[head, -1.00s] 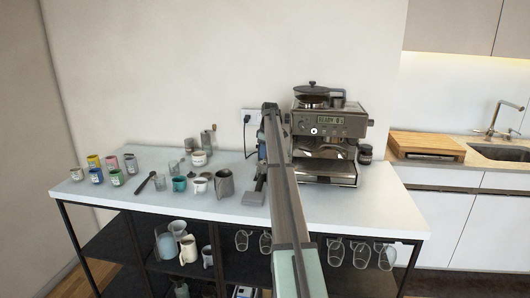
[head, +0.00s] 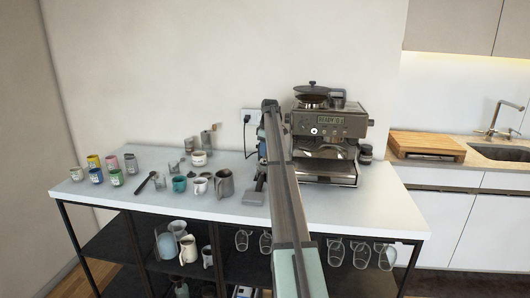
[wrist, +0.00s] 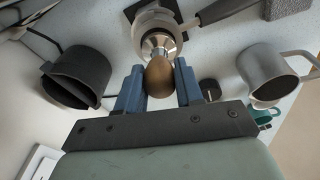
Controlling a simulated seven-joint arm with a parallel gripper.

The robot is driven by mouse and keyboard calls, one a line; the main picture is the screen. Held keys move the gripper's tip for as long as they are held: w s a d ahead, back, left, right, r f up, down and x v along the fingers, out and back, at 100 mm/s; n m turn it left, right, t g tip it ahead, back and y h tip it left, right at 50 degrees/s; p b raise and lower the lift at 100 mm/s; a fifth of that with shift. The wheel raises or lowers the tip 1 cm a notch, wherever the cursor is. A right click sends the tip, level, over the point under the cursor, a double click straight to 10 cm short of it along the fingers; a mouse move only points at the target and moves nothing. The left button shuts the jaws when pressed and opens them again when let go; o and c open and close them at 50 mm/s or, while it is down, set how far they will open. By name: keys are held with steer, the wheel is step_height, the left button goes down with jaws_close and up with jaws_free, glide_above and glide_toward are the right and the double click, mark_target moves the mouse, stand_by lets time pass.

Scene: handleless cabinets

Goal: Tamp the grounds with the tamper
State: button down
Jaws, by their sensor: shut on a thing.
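My gripper (wrist: 157,88) has two blue fingers, shut on the tamper (wrist: 160,77) by its rounded brown handle. The tamper's shiny metal lower part points into the round portafilter (wrist: 150,20), which lies at the top of the wrist view with its dark handle reaching to the upper right. The tamper's base and the grounds are hidden, so I cannot tell how deep it sits. In the head view my arm covers most of the gripper (head: 262,150), which is left of the espresso machine (head: 329,128).
A dark cup (wrist: 78,78) and a metal pitcher (wrist: 270,72) stand on either side in the wrist view. A grey block (head: 253,198) lies near the front edge of the white counter (head: 215,211). Mugs and colored tins stand to the left.

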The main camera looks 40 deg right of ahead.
steer(key=shift+d+r, duration=0.1)
steer(key=shift+r, duration=2.7)
